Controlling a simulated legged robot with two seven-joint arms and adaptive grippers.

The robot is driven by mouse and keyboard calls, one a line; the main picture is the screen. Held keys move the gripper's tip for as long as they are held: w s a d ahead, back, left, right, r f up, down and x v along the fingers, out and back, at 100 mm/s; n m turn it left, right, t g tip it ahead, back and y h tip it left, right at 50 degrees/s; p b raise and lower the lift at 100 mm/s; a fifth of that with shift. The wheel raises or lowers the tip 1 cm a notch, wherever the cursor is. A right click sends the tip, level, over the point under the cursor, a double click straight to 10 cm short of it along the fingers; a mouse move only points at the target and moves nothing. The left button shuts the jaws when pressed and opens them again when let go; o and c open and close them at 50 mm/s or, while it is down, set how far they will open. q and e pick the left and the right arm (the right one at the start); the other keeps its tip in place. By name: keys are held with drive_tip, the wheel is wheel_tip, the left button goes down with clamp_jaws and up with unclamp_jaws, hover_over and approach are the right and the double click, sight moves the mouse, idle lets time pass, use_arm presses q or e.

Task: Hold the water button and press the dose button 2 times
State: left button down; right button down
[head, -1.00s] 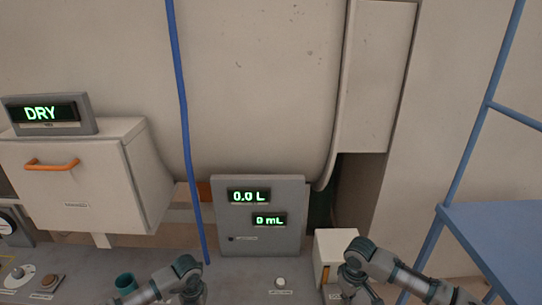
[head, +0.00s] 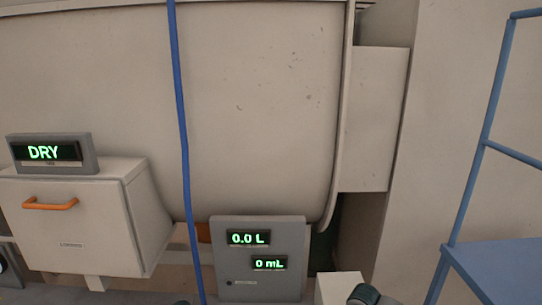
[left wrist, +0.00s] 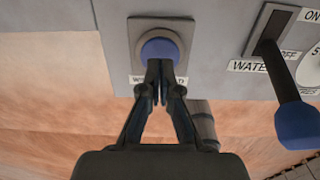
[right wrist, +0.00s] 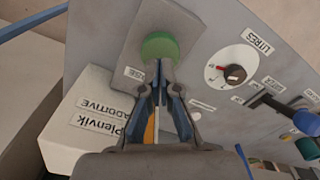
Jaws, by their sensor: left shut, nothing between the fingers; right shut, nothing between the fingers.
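In the left wrist view a round blue button (left wrist: 160,47) sits in a grey square plate; its label is partly covered. My left gripper (left wrist: 159,68) is shut and empty, its tips over the button's lower edge. In the right wrist view a green button (right wrist: 159,44) sits on a grey plate with a partly hidden label ending in "SE". My right gripper (right wrist: 158,70) is shut and empty, its tips at the button's lower edge. I cannot tell whether either touches or presses. The grey display box (head: 225,268) reads 0.0 L and 0 mL.
A white box labelled Plenvik Additive (right wrist: 95,122) stands beside the green button. A red-and-black litres dial (right wrist: 235,74) and a blue-handled lever (left wrist: 292,118) are on the panel. A DRY display (head: 52,152) is at left; a blue ladder (head: 480,160) stands at right.

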use_arm(q)
drive_tip(key=shift+f, duration=1.45)
idle(1.3)
use_arm(e)
drive_tip(key=shift+f, duration=1.85)
idle(0.4)
drive_tip(key=shift+r, duration=1.55)
